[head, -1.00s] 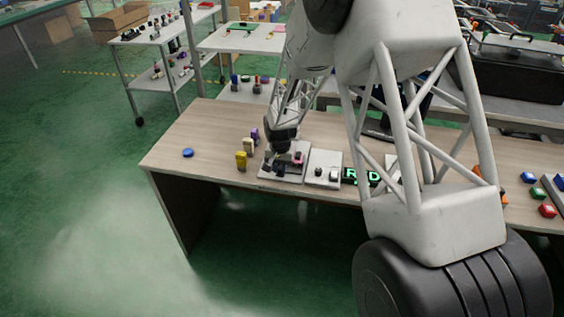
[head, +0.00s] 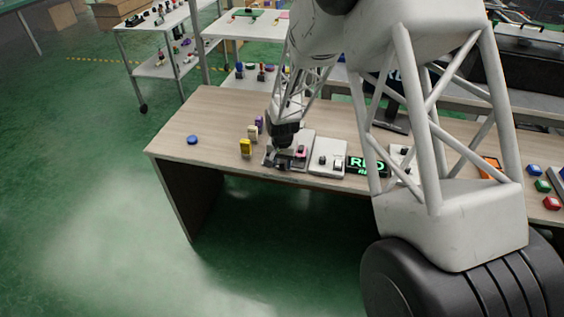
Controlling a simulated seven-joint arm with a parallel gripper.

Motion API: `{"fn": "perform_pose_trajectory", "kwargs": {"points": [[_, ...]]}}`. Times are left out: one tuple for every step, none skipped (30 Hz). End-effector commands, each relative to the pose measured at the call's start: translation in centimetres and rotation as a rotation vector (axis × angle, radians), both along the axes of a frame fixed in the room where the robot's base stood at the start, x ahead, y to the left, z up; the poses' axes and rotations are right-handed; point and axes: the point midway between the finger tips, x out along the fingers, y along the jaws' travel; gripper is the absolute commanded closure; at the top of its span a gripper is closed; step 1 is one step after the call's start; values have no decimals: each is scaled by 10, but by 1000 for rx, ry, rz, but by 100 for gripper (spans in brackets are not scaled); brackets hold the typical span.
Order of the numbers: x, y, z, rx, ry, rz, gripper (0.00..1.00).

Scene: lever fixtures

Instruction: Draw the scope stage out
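My gripper (head: 285,158) is down at the front left of a light grey fixture plate (head: 304,147) on the wooden table. The plate carries a small pink part (head: 302,152) and dark parts beside my gripper. I cannot tell which of these is the scope stage, as the parts are small and my gripper covers some of them. The fingertips are too small and dark to show whether they are open or shut, or touching anything.
A second grey plate (head: 328,157) with small controls stands to the right, then a sign reading RED (head: 367,167). Yellow (head: 245,147), cream (head: 252,132) and purple (head: 259,123) pieces stand left of my gripper. A blue disc (head: 192,140) lies farther left, with bare table around it.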

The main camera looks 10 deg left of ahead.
Motion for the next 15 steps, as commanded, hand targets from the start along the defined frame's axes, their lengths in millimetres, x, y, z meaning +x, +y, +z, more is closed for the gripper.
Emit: {"fn": "perform_pose_trajectory", "kwargs": {"points": [[0, 0, 0, 0, 0, 0, 55], [0, 0, 0, 0, 0, 0, 55], [0, 0, 0, 0, -1, 0, 55], [0, 0, 0, 0, -1, 0, 55], [1, 0, 1, 0, -1, 0, 55], [1, 0, 2, 0, -1, 0, 55], [1, 0, 3, 1, -1, 0, 55], [1, 0, 4, 1, -1, 0, 55], [1, 0, 6, 1, -1, 0, 55], [1, 0, 8, 1, -2, 0, 55], [1, 0, 10, 1, -2, 0, 55], [1, 0, 13, 1, -2, 0, 55], [1, 0, 16, 1, -2, 0, 55], [1, 0, 19, 1, -2, 0, 55], [1, 0, 23, 1, -3, 0, 55]]}}
